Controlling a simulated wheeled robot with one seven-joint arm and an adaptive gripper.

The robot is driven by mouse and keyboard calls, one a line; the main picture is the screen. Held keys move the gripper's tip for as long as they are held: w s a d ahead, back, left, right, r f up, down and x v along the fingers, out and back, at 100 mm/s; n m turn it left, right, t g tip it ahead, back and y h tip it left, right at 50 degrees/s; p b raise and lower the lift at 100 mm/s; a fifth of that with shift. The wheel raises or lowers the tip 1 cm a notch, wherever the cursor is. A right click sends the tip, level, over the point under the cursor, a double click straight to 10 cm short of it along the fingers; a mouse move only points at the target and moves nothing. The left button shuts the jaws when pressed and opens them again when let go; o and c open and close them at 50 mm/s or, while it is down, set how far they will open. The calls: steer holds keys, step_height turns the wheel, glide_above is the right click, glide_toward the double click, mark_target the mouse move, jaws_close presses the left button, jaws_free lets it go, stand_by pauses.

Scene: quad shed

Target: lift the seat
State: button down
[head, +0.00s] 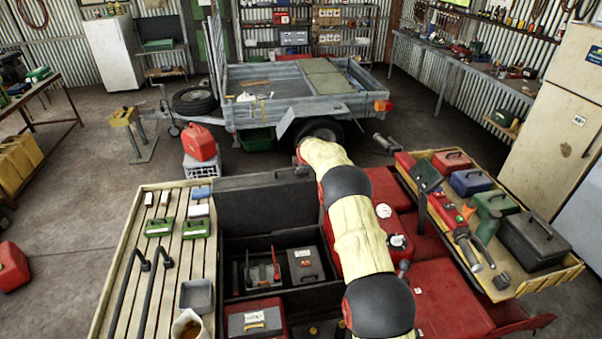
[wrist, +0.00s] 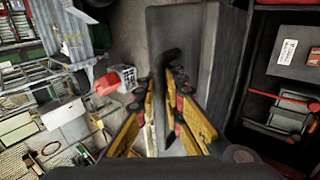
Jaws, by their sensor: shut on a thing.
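The seat (head: 262,207) is a dark panel standing raised, close to upright, at the back of an open compartment (head: 275,262) in the head view. In the wrist view the seat (wrist: 208,35) is a grey panel running up the middle. My gripper (wrist: 168,92), with yellow fingers, is shut on the seat, around a dark curved part (wrist: 168,65) at its edge. In the head view my arm reaches over the red bodywork to the seat's right end, and the fingers are hidden there. The compartment also shows at right in the wrist view (wrist: 262,90).
Boxes and a red-handled tool lie in the compartment. A slatted wooden rack (head: 130,290) with small boxes is at left, and a loaded tray (head: 535,290) at right. A red fuel can (head: 199,141) on a white crate (head: 204,170) and a trailer (head: 262,110) stand beyond.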

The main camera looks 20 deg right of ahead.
steer(key=shift+w+r, duration=0.1)
steer(key=shift+r, duration=0.2)
steer(key=c, duration=2.2)
jaws_free()
steer(key=shift+o, duration=1.2)
steer(key=shift+f, duration=0.15)
steer(key=shift+s, duration=0.2)
steer(key=v, duration=1.2)
steer(key=shift+w+a, duration=0.1)
steer(key=shift+c, duration=0.5)
